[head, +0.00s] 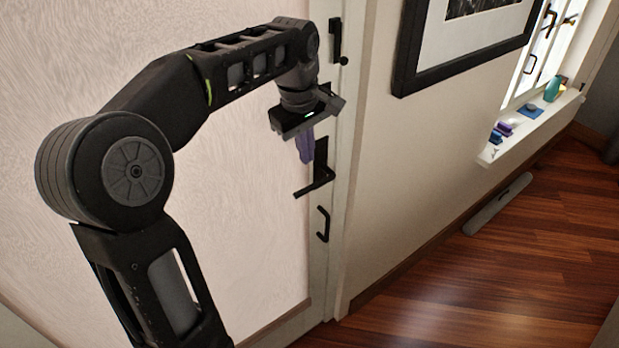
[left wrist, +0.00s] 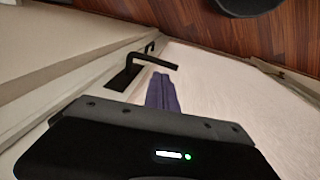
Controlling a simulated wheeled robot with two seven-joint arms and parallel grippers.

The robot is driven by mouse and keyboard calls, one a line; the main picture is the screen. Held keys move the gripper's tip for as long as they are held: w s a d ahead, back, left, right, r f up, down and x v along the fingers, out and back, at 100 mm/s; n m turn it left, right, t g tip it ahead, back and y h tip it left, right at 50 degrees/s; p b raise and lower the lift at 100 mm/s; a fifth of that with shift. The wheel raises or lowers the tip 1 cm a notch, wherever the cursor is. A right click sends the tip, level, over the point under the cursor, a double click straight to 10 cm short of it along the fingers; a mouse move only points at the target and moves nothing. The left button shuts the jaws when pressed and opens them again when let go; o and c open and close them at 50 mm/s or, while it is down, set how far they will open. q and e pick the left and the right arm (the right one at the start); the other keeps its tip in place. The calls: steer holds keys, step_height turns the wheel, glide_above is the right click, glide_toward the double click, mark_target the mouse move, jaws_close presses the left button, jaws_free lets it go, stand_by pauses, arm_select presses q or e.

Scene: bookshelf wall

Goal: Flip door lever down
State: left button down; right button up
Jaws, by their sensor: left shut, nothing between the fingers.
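The black door lever (head: 313,188) sits on a dark plate (head: 321,157) near the right edge of the pale door (head: 240,215). Its handle points left, roughly level with a slight slope in the head view. My left gripper (head: 306,158) is just above the lever, its purple fingers pointing down, shut and empty. In the left wrist view the lever (left wrist: 155,60) lies just beyond the tips of the fingers (left wrist: 162,92). A gap seems to separate them, but I cannot tell for certain. My right gripper is not in view.
A black curved handle (head: 323,225) is below the lever, and a black latch (head: 337,42) is above it. A framed picture (head: 405,62) hangs on the wall to the right. A windowsill (head: 535,122) holds small items. A grey bar (head: 497,204) lies on the otherwise clear wooden floor (head: 450,290).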

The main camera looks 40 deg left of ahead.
mark_target(309, 188)
arm_select(q)
steer(key=f, duration=0.3)
steer(key=w+f+p, duration=0.1)
steer(key=f, duration=0.4)
steer(key=shift+w+a+f, duration=0.1)
steer(key=shift+w+f, duration=0.1)
steer(key=shift+f, duration=0.15)
steer(key=shift+s+a+f+t+b, duration=0.15)
steer(key=shift+f+t+b, duration=0.3)
steer(key=shift+b, duration=0.8)
steer(key=shift+s+f+t+h+b, duration=0.1)
steer(key=shift+f+t+h+b, duration=0.55)
steer(key=shift+b, duration=2.25)
steer(key=shift+s+f+t+h+b, duration=0.1)
steer(key=shift+f+t+b, duration=1.15)
steer(key=shift+b, duration=1.6)
steer(key=shift+s+f+t+h+b, duration=0.1)
steer(key=shift+f+t+h+b, duration=0.55)
steer(key=shift+b, duration=2.25)
steer(key=shift+f+t+y, duration=0.2)
steer(key=shift+t+y, duration=0.1)
steer(key=shift+t, duration=0.1)
steer(key=v, duration=0.8)
steer(key=shift+p, duration=0.3)
